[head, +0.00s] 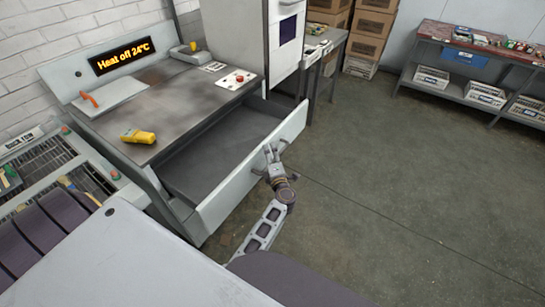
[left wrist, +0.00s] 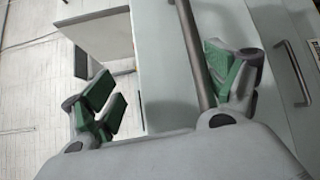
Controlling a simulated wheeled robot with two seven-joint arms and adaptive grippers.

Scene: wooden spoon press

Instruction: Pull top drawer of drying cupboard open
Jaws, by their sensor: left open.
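The drying cupboard (head: 157,97) has a dark worktop and a display reading "Heat off 24°C". Its top drawer (head: 222,199) stands pulled out, with its dark, empty-looking inside showing. My left gripper (head: 271,155) is at the drawer front, near the right end. In the left wrist view my left gripper (left wrist: 165,92) is open, green pads apart. A round handle bar (left wrist: 193,45) runs between its fingers, close to the right finger; I cannot tell if they touch. The pale drawer front (left wrist: 162,65) is behind the bar. My right gripper is not in view.
A yellow handheld device (head: 138,136) lies on the worktop. A conveyor-like rack (head: 55,200) stands at the left. Another handle (left wrist: 294,72) shows on a neighbouring panel. Shelving (head: 470,68) and cardboard boxes (head: 372,24) stand at the back. The floor (head: 400,170) right of the drawer is clear.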

